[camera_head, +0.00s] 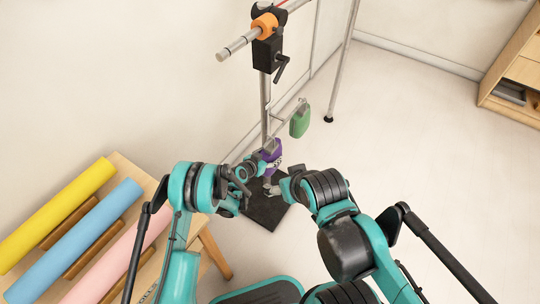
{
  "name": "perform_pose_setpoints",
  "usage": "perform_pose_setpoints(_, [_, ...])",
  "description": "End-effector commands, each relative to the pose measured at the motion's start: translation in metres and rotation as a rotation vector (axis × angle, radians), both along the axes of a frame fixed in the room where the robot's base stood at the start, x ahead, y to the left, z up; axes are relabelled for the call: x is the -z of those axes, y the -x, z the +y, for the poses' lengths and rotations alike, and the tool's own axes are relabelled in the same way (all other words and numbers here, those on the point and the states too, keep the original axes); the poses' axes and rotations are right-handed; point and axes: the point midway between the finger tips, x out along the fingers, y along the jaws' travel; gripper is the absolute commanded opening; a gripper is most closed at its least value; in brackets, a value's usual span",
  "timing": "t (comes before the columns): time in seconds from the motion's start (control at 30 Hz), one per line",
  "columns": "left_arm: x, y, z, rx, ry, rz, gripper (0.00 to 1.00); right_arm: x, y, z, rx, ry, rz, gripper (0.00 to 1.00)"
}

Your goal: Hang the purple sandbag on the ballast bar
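The purple sandbag (270,153) is small in the middle of the head view, beside the upright stand post and above the dark base plate. It is partly hidden by my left gripper. My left gripper (263,158) is at the sandbag and overlaps it; I cannot tell whether its fingers are closed on it. My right gripper (272,188) is just below the sandbag, over the base plate, and its finger opening is unclear.
The stand has a post (265,100), a black clamp (267,52) and an orange collar (264,26). Its dark base plate (262,212) is on the floor. Yellow (58,205), blue (75,242) and pink (125,255) rolls lie on a wooden rack at left. Floor at right is clear.

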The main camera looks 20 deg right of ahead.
Motion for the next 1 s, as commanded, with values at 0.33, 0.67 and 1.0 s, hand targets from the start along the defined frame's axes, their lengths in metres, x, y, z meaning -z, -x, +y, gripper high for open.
perform_pose_setpoints(0.33, [-0.001,0.000,0.000,-0.001,0.002,-0.001,0.88,0.000,0.000,0.000,0.000,0.000,0.000,0.75])
perform_pose_setpoints(0.67, [-0.007,0.000,0.000,0.000,-0.001,0.000,0.88,0.000,0.000,0.000,0.000,0.000,0.000,0.75])
perform_pose_setpoints(1.0, [-0.071,0.000,0.000,0.000,0.000,0.000,0.88,0.000,0.000,0.000,0.000,0.000,0.000,0.75])
